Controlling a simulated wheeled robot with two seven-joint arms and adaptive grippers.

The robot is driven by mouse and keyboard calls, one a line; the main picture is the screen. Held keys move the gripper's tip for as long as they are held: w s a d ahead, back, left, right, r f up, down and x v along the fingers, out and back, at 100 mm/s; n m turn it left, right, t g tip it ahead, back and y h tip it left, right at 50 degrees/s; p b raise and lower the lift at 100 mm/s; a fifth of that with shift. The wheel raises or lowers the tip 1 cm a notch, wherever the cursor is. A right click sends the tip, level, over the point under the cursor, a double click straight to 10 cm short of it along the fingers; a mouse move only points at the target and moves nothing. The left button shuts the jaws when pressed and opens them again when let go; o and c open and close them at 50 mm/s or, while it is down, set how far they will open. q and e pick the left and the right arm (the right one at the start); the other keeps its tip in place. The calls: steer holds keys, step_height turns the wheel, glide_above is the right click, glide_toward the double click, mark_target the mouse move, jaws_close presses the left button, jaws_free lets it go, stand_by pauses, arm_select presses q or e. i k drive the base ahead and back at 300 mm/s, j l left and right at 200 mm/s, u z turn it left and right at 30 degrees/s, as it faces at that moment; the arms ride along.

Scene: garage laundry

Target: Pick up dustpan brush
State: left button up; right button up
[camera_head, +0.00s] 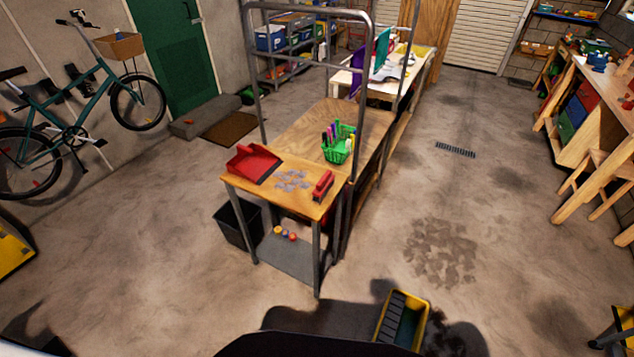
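A red dustpan brush (322,186) lies at the right front part of a wooden-topped metal-framed table (268,190). A red dustpan (253,163) sits at the left of the same top. Greyish debris (292,180) is spread on the wood between them. The brush looks clear of both the dustpan and the table's front edge. Neither of my grippers is in view.
A green basket (339,144) of bottles stands behind the brush. Metal uprights rise around the table. A black bin (238,225) stands at its left. A yellow-edged dark container (402,320) is at the bottom. Floor on both sides is mostly open.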

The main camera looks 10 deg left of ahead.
mark_target(323, 186)
steer(key=i+j+u, duration=0.1)
steer(key=i+j, duration=0.2)
steer(key=j, duration=0.2)
steer(key=i+j+u, duration=0.1)
steer(key=i+j, duration=0.15)
steer(key=j, duration=0.2)
steer(key=i+j+u, duration=0.1)
steer(key=i+j, duration=0.25)
steer(key=k+j, duration=0.05)
steer(key=j, duration=0.05)
